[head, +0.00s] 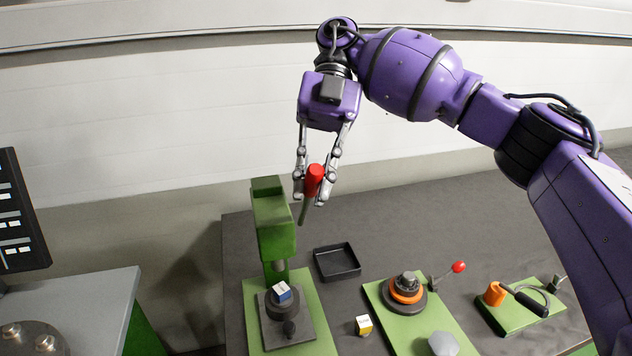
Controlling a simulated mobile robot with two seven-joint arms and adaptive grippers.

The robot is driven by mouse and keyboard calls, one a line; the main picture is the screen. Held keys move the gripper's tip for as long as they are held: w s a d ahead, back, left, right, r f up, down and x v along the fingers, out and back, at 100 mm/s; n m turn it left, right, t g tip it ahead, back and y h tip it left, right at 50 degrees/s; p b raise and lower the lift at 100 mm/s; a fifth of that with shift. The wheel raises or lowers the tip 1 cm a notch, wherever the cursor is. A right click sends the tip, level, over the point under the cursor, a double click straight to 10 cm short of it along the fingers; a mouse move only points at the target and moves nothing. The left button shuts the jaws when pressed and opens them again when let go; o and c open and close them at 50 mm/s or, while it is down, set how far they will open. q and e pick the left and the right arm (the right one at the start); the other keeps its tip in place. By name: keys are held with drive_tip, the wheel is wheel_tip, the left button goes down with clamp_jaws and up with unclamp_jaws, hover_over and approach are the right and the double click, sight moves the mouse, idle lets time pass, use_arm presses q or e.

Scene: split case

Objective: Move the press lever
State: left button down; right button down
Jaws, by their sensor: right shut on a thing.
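The green press (274,222) stands on a green base plate at the left of the dark table. Its lever ends in a red handle (315,174), with a short green rod below it, to the right of the press head. My right gripper (309,197) comes down from above, and its fingers are shut on the red handle. A small blue and white block (281,291) sits on the round dark platform under the press ram. My left gripper is not in view.
A black tray (337,274) lies right of the press. A yellow and white block (363,325) lies in front of it. Right are a green fixture with an orange ring (407,296), a red-knobbed lever (458,267) and an orange cylinder (494,293). The back of the table (420,225) is clear.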

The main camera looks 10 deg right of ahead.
drive_tip(key=shift+r, duration=0.1)
drive_tip(key=c, duration=1.6)
unclamp_jaws()
drive_tip(key=shift+w, duration=0.1)
drive_tip(key=shift+c, duration=0.2)
drive_tip(key=v, duration=0.7)
drive_tip(key=shift+w, duration=0.15)
drive_tip(key=shift+d+r, duration=0.1)
